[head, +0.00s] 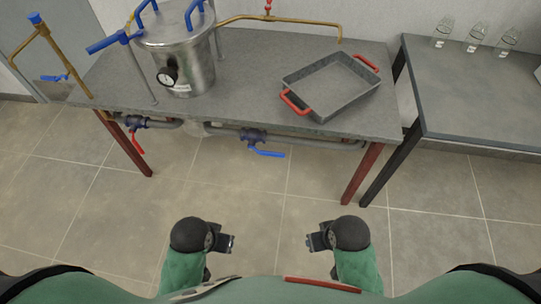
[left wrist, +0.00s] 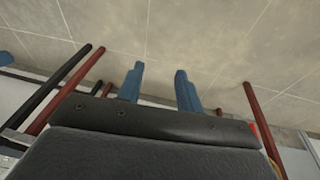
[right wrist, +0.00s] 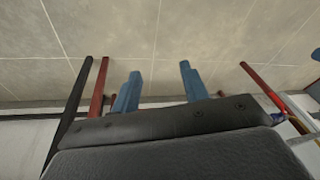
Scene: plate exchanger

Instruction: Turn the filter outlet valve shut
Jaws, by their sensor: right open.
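No label names the filter outlet valve, so I cannot tell which valve it is. Under the bench in the head view, one valve has a blue lever (head: 266,152) slanting down to the right of its dark body (head: 253,136). Another pipe valve further left has a red lever (head: 137,143) pointing down and right. My left gripper (head: 232,244) and right gripper (head: 308,241) are in front of the bench, well short of the valves. Their fingers stand apart and empty in the left wrist view (left wrist: 160,69) and right wrist view (right wrist: 160,69).
A steel vessel (head: 196,65) with a gauge and blue handles stands on the grey bench (head: 240,100). A grey tray (head: 330,85) with red handles lies right of it. A brass pipe (head: 58,50) with a blue lever stands left. Dark-red legs bound the underside; the tiled floor in front is clear.

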